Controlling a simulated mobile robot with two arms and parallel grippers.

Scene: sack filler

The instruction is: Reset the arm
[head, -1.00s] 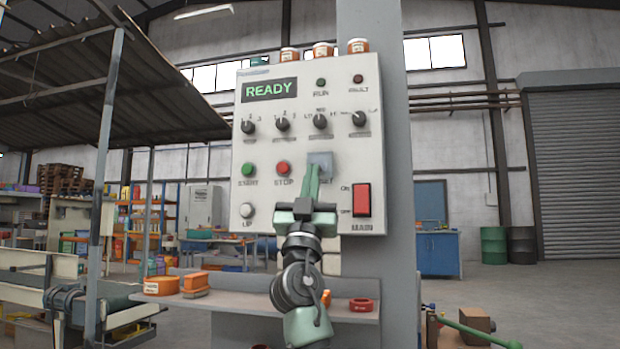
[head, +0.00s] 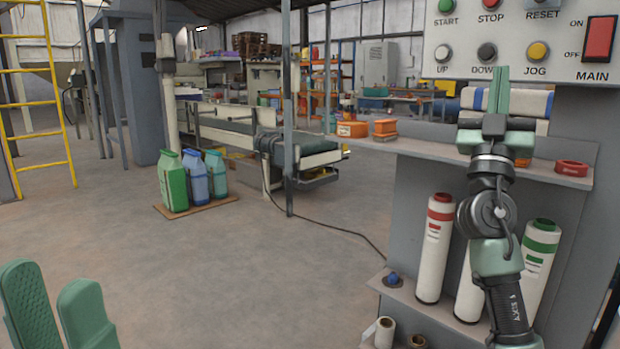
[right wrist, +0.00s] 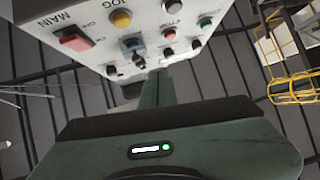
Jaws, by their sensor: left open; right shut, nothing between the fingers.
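My right gripper (head: 498,92) is shut and empty, its green fingers pointing up. In the head view its tips overlap the lower edge of the white control panel (head: 460,53), between the DOWN and JOG buttons; I cannot tell the gap. The RESET button (head: 542,4) is cut off at the top of the head view. In the right wrist view the shut fingers (right wrist: 157,92) point toward the panel (right wrist: 90,22), and a bluish square button (right wrist: 132,44) shows apart from them. My left gripper (head: 60,300) is open and empty at the lower left.
A shelf (head: 445,150) under the panel holds orange boxes (head: 352,129) and a red ring (head: 571,168). White rolls (head: 434,250) stand below it. The floor (head: 230,270) in the middle is clear.

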